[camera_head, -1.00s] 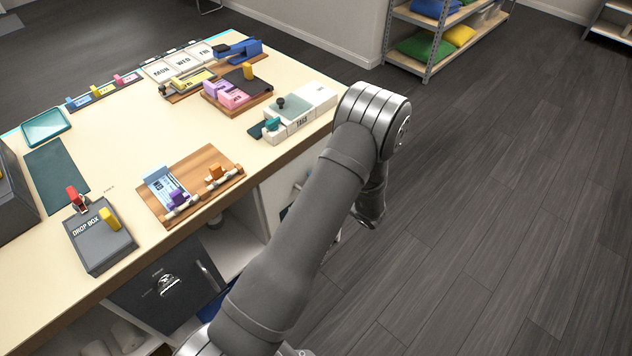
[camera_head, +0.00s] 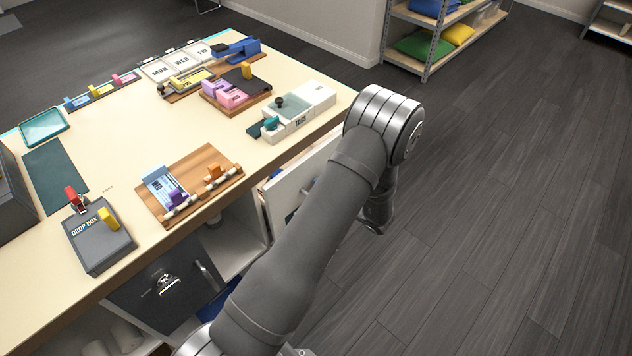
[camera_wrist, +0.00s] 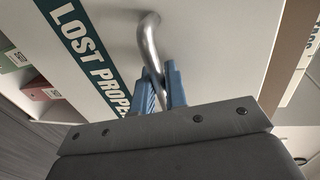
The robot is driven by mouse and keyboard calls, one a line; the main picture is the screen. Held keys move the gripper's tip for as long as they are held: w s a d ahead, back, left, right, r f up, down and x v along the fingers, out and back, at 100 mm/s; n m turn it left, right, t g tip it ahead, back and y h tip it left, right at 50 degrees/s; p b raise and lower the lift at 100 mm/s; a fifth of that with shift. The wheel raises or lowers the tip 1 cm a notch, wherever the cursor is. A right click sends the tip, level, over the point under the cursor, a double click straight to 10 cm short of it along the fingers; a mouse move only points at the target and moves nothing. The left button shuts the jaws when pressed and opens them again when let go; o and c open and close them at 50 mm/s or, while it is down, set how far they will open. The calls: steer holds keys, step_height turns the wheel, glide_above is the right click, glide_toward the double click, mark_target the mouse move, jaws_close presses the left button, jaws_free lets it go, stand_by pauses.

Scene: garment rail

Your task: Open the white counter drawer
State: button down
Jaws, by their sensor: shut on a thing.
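The white counter drawer (camera_head: 297,190) stands partly out from under the counter in the head view, with my arm hiding part of its front. In the wrist view its white front (camera_wrist: 215,45) carries a dark green label reading "LOST PROPE…" (camera_wrist: 85,45) and a curved metal handle (camera_wrist: 148,40). My gripper (camera_wrist: 160,88) has its blue fingers shut on the lower end of that handle. In the head view the fingers are hidden behind my arm.
The wooden counter top (camera_head: 130,150) holds a drop box (camera_head: 98,240), a wooden board (camera_head: 190,180) and several small trays. A dark cabinet door (camera_head: 165,285) is below. The dark floor (camera_head: 500,210) to the right is clear, with a shelf rack (camera_head: 435,40) at the back.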

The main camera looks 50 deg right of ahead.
steer(key=f+v, duration=0.2)
steer(key=v, duration=1)
steer(key=s+f+v, duration=0.1)
steer(key=f+v, duration=0.2)
steer(key=v, duration=1)
steer(key=shift+s, duration=0.35)
steer(key=c, duration=1.5)
jaws_free()
steer(key=shift+f, duration=0.1)
steer(key=shift+c, duration=0.2)
steer(key=v, duration=1.7)
steer(key=shift+s, duration=0.2)
steer(key=x, duration=1.7)
steer(key=shift+w, duration=0.3)
